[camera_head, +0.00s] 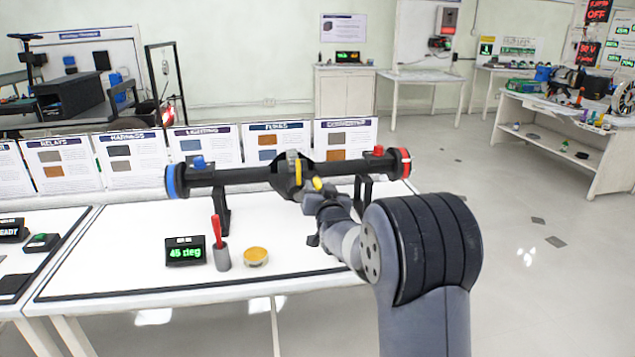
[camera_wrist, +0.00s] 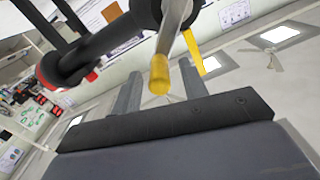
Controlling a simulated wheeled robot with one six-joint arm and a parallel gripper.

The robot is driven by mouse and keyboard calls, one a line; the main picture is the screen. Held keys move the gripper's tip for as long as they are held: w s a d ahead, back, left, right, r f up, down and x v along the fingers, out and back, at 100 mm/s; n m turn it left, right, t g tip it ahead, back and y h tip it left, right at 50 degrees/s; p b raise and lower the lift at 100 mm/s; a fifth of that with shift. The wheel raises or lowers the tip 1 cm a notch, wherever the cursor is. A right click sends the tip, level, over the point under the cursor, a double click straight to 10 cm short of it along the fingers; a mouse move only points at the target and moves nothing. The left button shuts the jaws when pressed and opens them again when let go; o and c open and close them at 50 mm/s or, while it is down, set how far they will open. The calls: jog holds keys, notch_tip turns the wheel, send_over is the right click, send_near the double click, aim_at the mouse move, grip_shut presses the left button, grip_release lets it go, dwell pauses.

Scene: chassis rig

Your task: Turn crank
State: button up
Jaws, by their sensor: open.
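A black axle (camera_head: 245,177) with a blue left end and a red right end lies across stands on the white table. At its middle hub, a grey crank (camera_head: 293,158) with yellow parts shows. My gripper (camera_head: 318,198) is at the hub from the front right, partly hidden by my own arm. In the wrist view my gripper (camera_wrist: 161,72) is open, its two grey fingers apart. A grey rod with a yellow tip (camera_wrist: 159,75) appears between the fingers; whether it touches them I cannot tell. A second yellow piece (camera_wrist: 193,52) shows beside the right finger.
On the table are a display reading "45 deg" (camera_head: 185,251), a grey cup with a red-handled tool (camera_head: 220,245) and a yellow round tin (camera_head: 255,256). Label boards (camera_head: 205,146) stand along the back. Open floor (camera_head: 540,280) lies to the right.

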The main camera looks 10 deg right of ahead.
aim_at(318, 180)
jog(key=shift+w, duration=1.65)
jog(key=shift+f, duration=0.1)
grip_shut()
